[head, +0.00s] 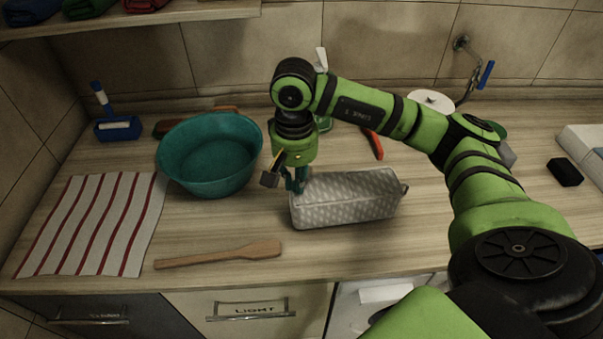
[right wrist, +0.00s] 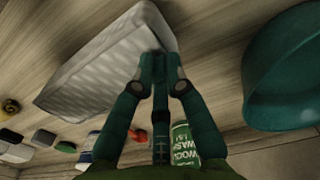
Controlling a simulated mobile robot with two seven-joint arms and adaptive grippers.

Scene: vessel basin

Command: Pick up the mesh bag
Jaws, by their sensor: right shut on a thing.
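The mesh bag (head: 348,199) is a grey, box-shaped pouch with a light woven pattern. It lies lengthwise on the counter near the middle of the head view, and I see no clear gap under it. My right gripper (head: 297,181) points down at the bag's left end. In the right wrist view the mesh bag (right wrist: 108,66) reaches up to the dark teal fingertips (right wrist: 161,70), which are close together on its edge. The exact pinch is partly hidden by the fingers. My left gripper is not in view.
A teal basin (head: 209,158) stands just left of my right gripper. A wooden spatula (head: 219,255) lies near the front edge, and a red-striped cloth (head: 92,224) at the left. A green can (right wrist: 183,142) stands behind the gripper. A black block (head: 565,172) lies far right.

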